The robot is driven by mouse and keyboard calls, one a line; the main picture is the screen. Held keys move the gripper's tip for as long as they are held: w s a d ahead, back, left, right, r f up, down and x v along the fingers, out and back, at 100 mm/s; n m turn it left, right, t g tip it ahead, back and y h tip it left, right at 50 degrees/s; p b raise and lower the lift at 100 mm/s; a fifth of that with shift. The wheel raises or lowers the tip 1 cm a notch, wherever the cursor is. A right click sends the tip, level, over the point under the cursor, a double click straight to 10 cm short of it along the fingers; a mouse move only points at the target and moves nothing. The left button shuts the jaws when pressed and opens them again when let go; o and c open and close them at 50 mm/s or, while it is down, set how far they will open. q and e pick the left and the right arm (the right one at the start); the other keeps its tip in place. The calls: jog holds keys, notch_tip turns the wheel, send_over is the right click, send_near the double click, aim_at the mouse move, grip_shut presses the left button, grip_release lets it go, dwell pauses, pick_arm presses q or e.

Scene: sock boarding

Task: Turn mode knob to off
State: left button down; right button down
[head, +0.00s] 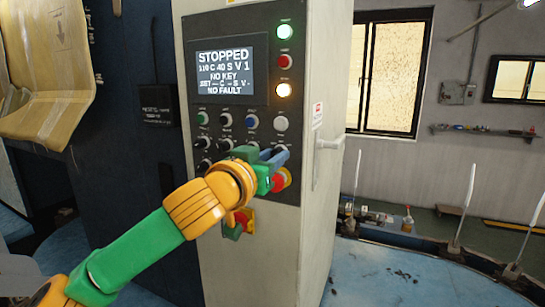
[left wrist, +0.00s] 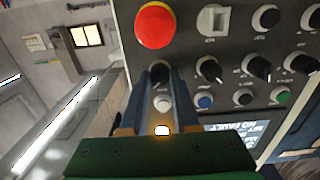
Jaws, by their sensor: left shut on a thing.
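The grey control cabinet's dark panel (head: 233,100) faces me, and its screen (head: 225,72) reads STOPPED, NO KEY, NO FAULT. Several black knobs (head: 202,143) sit in rows below the coloured buttons. My left gripper (head: 274,157) is at the panel's lower right, just above the red emergency button (head: 282,179). In the left wrist view, the left gripper (left wrist: 160,73) is shut on a black knob (left wrist: 160,68) at the end of its row, which the gripper hides in the head view. The knob labels are too small to read. My right gripper is out of view.
Green, red and amber lamps (head: 284,90) run up the panel's right side; green and amber are lit. A red and yellow switch (head: 247,220) is below the panel. A door handle (head: 328,145) is on the cabinet's right side.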

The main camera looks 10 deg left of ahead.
pick_arm(q)
jog(key=n+b, duration=0.4)
jog(key=n, duration=0.4)
dwell(0.4)
jog(key=shift+r+n, duration=0.15)
jog(key=shift+n, duration=0.35)
